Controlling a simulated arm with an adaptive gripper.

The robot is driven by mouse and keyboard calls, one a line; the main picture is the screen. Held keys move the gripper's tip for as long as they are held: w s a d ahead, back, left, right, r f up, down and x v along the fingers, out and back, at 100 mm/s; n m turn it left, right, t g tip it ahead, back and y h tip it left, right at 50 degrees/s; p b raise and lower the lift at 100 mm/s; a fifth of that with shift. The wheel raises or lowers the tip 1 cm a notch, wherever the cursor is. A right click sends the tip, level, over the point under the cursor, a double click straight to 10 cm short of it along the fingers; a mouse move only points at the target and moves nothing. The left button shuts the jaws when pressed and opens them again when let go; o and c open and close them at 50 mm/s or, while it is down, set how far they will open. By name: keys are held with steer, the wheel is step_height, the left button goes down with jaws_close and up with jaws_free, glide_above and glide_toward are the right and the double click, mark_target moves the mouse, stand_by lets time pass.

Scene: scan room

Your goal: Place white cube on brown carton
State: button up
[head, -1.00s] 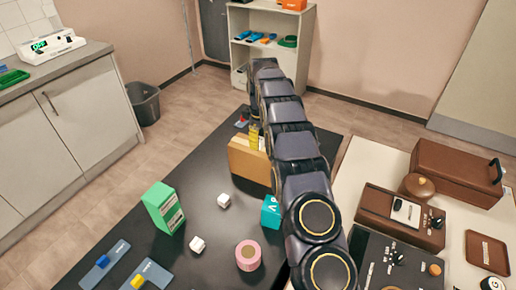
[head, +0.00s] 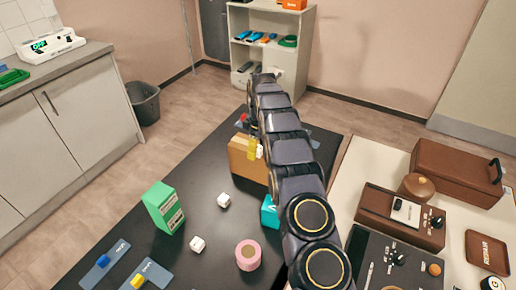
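The brown carton (head: 244,160) stands on the black table, partly hidden behind my arm. One white cube (head: 224,200) lies on the table in front of the carton. Another white cube (head: 197,244) lies nearer, to the left. My gripper (head: 255,152) appears to hang at the carton's upper edge, where yellow parts show beside my arm. A small white patch shows right next to the yellow parts; I cannot tell whether it is a held cube. The fingers are too small and covered to read.
A green box (head: 164,207), a pink roll (head: 248,255) and a teal box (head: 269,212) stand on the table. Blue-grey pads (head: 145,275) lie at the front left; a red piece (head: 243,118) sits at the far end.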

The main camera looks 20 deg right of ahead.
mark_target(258, 148)
steer(key=shift+r, duration=0.1)
step_height(258, 148, up, 12)
stand_by(0.6)
steer(key=shift+r, duration=0.15)
steer(key=s+a+r+m, duration=0.2)
steer(key=s+r, duration=0.2)
steer(key=s, duration=0.3)
steer(key=s+a+r+m+g, duration=0.1)
steer(key=s+a+r, duration=0.1)
steer(key=s+r, duration=0.35)
steer(key=s+a+r+m, duration=0.2)
steer(key=s, duration=0.7)
steer(key=s+f+m, duration=0.2)
steer(key=s, duration=1)
steer(key=s+a+f+m, duration=0.1)
steer(key=s+f+m, duration=0.1)
steer(key=s, duration=1)
steer(key=shift+a+f+g, duration=0.25)
steer(key=shift+f+g, duration=0.05)
steer(key=shift+f, duration=0.05)
